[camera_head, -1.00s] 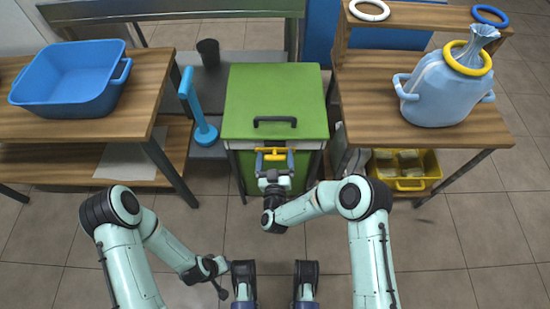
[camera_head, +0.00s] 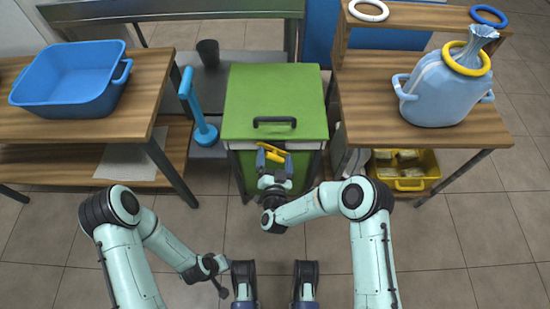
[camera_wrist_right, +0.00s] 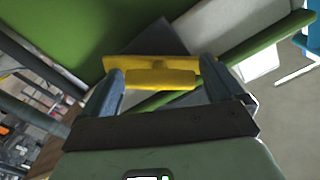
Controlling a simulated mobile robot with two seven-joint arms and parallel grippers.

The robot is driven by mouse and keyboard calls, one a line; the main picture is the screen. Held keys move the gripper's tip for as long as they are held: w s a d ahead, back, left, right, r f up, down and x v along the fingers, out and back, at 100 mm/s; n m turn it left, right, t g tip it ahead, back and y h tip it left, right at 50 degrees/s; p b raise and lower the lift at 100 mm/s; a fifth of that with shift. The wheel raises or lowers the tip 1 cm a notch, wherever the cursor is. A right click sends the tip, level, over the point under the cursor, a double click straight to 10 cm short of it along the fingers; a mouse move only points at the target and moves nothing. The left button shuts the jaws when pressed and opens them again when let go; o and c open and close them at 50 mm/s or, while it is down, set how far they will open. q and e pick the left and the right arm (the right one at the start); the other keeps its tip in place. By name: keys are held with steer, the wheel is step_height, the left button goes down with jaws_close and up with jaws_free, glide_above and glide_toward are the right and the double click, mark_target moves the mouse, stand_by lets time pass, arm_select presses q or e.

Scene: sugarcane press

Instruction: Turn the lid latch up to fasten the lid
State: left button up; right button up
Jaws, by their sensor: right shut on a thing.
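The green box with its lid (camera_head: 275,95) stands in the middle of the head view, a dark handle on top. The yellow lid latch (camera_head: 270,147) is at the box's upper front edge, tilted down to the right. My right gripper (camera_head: 272,158) is shut on the latch from the front. In the right wrist view the yellow latch (camera_wrist_right: 155,78) lies between the two blue-grey fingers (camera_wrist_right: 160,85), and the green box behind appears slanted. My left arm's end (camera_head: 220,288) is low at the left, away from the box; its fingers are not clear.
A table with a blue basin (camera_head: 70,85) stands left, and a light blue upright tool (camera_head: 198,108) beside the box. The tiled floor before the box is otherwise clear.

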steer(key=m, duration=0.5)
steer(key=shift+f+m, duration=0.15)
steer(key=shift+m, duration=0.15)
arm_select(q)
steer(key=shift+s+a+f, duration=0.1)
steer(key=shift+s+f, duration=0.25)
steer(key=shift+s, duration=0.15)
arm_select(e)
steer(key=shift+a+m, duration=0.1)
steer(key=shift+m, duration=2.2)
steer(key=o, duration=0.7)
arm_select(q)
steer(key=w+r+t+p, duration=0.1)
steer(key=w+r+p, duration=0.1)
steer(key=w+r, duration=0.3)
steer(key=s+d+r+g+h+p, duration=0.1)
steer(key=s+d+r+p, duration=0.3)
steer(key=s, duration=0.3)
steer(key=shift+s+d+r+m+g+p, duration=0.2)
steer(key=shift+s+m+g+p, duration=0.1)
steer(key=shift+m+g, duration=0.1)
arm_select(e)
steer(key=s, duration=1.3)
steer(key=shift+s, duration=0.25)
